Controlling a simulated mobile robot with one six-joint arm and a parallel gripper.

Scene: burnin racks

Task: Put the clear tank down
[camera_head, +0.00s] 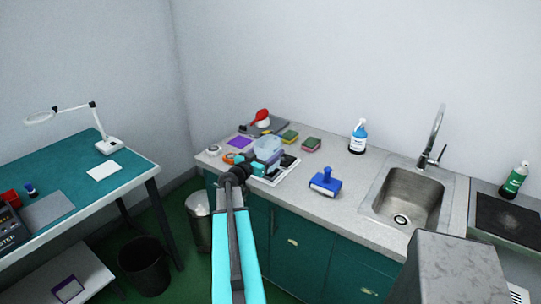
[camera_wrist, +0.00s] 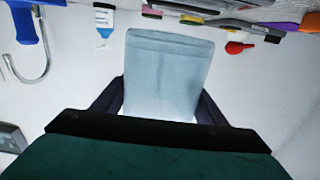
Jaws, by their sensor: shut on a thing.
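The clear tank (camera_head: 268,149) is a pale bluish see-through container. My gripper (camera_head: 257,166) is shut on it, over the left part of the grey counter (camera_head: 345,202). In the wrist view the tank (camera_wrist: 168,72) sits between my two dark fingers (camera_wrist: 163,108), one at each side. I cannot tell from these views whether its base touches the counter or hangs just above it. The tank and my gripper hide part of the counter behind them.
A white tray (camera_head: 281,178) with dark items lies beside the tank. A blue stamp-like tool (camera_head: 326,183) is to its right, sponges (camera_head: 311,145) and a red-handled item (camera_head: 261,117) behind. Counter before the sink is bare.

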